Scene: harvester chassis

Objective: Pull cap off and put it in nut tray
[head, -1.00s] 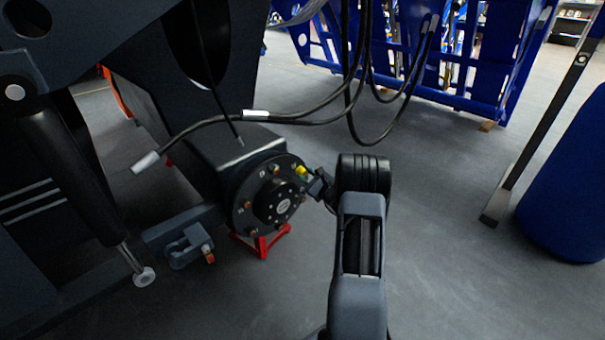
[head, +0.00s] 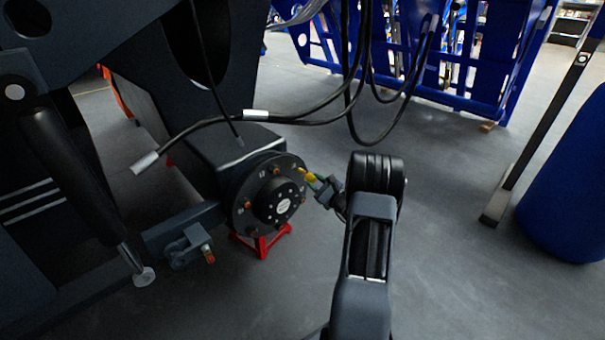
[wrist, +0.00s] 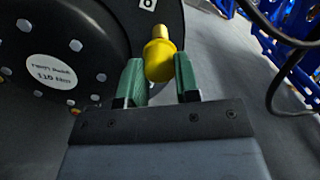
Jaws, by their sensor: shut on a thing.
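A yellow cap (head: 310,176) shows at the right edge of the round dark hub (head: 270,203). In the wrist view the yellow cap (wrist: 160,60) sits between the two green fingers of my gripper (wrist: 160,82), which is shut on it. The cap's narrow end points away from my gripper, in front of the hub's rim. In the head view my gripper (head: 319,184) is just right of the hub, with the cap at its tips. The cap appears drawn off from the hub face, though any small gap is hard to see. I cannot make out a nut tray in either view.
Several studs with orange-brown tips ring the hub face. Black hoses (head: 300,118) hang above my gripper. A red stand (head: 264,243) is under the hub, and a grey bracket (head: 188,246) is at its left.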

